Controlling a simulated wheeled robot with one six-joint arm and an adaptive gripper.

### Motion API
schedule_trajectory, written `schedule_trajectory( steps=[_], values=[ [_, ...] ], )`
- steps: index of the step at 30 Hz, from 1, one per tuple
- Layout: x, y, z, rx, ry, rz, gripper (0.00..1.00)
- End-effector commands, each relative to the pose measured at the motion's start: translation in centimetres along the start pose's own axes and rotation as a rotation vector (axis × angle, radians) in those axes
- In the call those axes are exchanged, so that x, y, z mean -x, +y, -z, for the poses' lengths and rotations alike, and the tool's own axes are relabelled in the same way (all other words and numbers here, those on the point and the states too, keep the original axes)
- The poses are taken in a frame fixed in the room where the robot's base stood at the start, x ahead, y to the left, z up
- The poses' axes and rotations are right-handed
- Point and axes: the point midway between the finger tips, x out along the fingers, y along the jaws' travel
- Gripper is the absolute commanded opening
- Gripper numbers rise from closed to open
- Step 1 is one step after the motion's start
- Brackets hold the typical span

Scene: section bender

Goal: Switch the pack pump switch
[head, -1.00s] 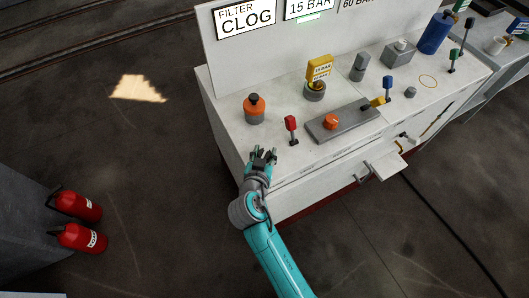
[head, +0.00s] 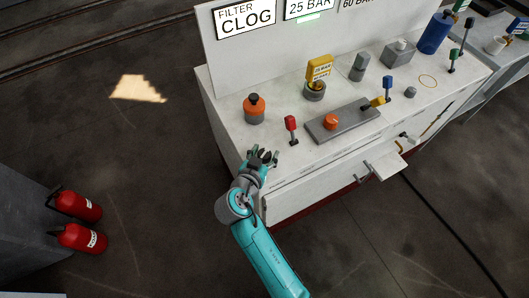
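A white bench (head: 225,95) carries several upright levers and knobs. None has a label I can read as the pack pump switch. A red-topped lever (head: 291,125) stands near the front left edge. Behind and left of it is an orange-topped round part on a grey base (head: 254,110). A grey plate (head: 352,120) holds an orange knob (head: 331,121) and a yellow-ended lever (head: 377,102). A blue lever (head: 387,84) and a green lever (head: 453,60) stand farther right. My gripper (head: 263,154) is open and empty at the front left edge, just left of and nearer than the red lever.
An upright panel (head: 275,55) behind the bench reads FILTER CLOG, 25 BAR and 60 BAR. A yellow tag (head: 319,67) sits on a round part. The floor between is clear.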

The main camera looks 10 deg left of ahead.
Motion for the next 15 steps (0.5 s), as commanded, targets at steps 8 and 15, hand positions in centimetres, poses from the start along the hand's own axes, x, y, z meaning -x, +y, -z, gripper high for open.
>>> schedule_trajectory(
  steps=[8, 15],
  values=[
    [0.0, 0.0, 0.1, -0.001, 0.002, 0.001, 0.7],
    [1.6, -0.1, 0.1, 0.0, 0.003, 0.004, 0.7]
  ],
)
